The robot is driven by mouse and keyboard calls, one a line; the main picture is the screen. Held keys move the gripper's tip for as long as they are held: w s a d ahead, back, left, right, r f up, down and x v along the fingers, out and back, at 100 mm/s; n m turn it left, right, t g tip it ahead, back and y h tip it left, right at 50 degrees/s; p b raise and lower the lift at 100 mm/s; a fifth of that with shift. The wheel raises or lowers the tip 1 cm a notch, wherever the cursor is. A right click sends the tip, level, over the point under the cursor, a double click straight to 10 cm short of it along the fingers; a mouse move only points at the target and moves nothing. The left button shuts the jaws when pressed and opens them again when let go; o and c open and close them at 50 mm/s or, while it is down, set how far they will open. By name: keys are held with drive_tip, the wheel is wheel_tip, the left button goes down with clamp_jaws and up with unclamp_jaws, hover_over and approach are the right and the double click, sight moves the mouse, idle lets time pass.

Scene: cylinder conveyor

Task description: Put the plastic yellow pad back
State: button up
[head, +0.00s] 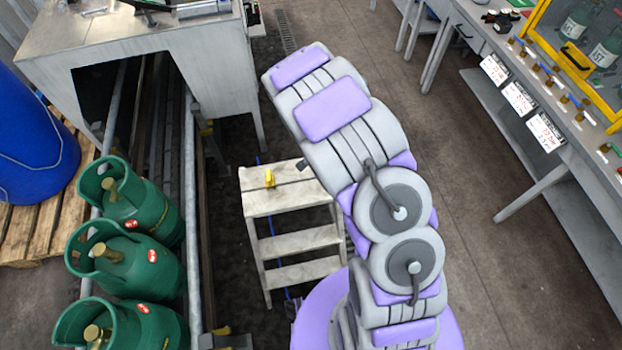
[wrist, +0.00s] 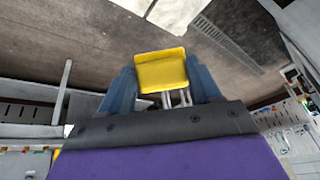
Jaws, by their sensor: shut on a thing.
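The yellow pad (wrist: 161,70) shows in the wrist view as a flat, roughly square yellow piece between the two blue fingers. My gripper (wrist: 164,84) is shut on it, with one finger at each side. The pad is held in the air, with the floor behind it in the picture. In the head view my arm hides the gripper and the pad.
Green gas cylinders (head: 132,265) stand along a railed conveyor at the left. A step stool (head: 290,196) with a small yellow object (head: 270,179) on top stands left of my arm. A workbench (head: 545,120) with bottles is at the right. Floor between is clear.

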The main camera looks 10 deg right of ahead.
drive_tip(key=shift+s+a+f+m+g+y+p, duration=0.65)
drive_tip(key=shift+s+a+f+m+g+y, duration=1.05)
drive_tip(key=shift+s+f+m+y, duration=2.95)
drive_tip(key=w+f+b, duration=0.1)
drive_tip(key=w, duration=0.2)
drive_tip(key=w+f+h+b, duration=0.1)
drive_tip(key=w, duration=0.3)
drive_tip(key=w+f+h+b, duration=0.1)
drive_tip(key=w, duration=0.2)
drive_tip(key=shift+w+f, duration=0.1)
drive_tip(key=shift+w, duration=0.25)
drive_tip(key=shift+w+a, duration=0.1)
drive_tip(key=shift+w, duration=0.4)
wheel_tip(320, 180, down, 3)
drive_tip(key=shift+f+b, duration=0.15)
drive_tip(key=shift+b, duration=0.75)
drive_tip(key=shift+f, duration=0.15)
drive_tip(key=shift+c, duration=0.5)
drive_tip(key=o, duration=1.2)
drive_tip(key=shift+c, duration=0.2)
